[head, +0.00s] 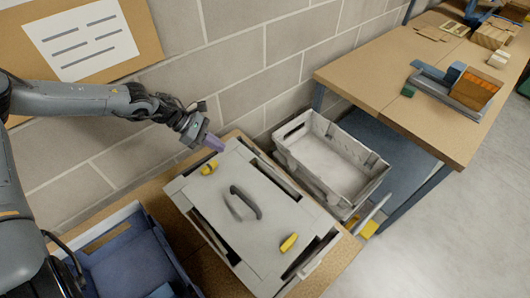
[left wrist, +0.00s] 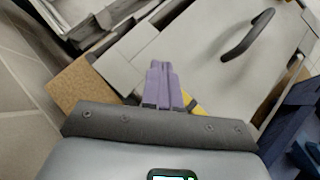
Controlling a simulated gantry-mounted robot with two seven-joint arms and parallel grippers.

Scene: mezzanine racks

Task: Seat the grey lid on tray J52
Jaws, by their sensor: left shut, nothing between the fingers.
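The grey lid (head: 262,232) with a dark arched handle (head: 243,201) lies on a light grey tray (head: 317,264) on the brown bench. Dark gaps show between lid and tray rim along the sides; I cannot tell whether the lid is fully down. Two yellow latches sit at opposite ends, one far (head: 209,167) and one near (head: 288,242). No J52 label is readable. My left gripper (head: 213,142), with purple fingers, is shut and empty over the tray's far end by the far latch. In the left wrist view its fingers (left wrist: 163,85) partly cover a yellow latch (left wrist: 193,106). My right gripper is out of view.
An empty grey crate (head: 330,165) stands right of the tray. A blue bin (head: 125,250) is at the left. The block wall (head: 240,70) is close behind. A workbench (head: 390,85) with wooden and blue parts stands at the right; open floor lies in front of it.

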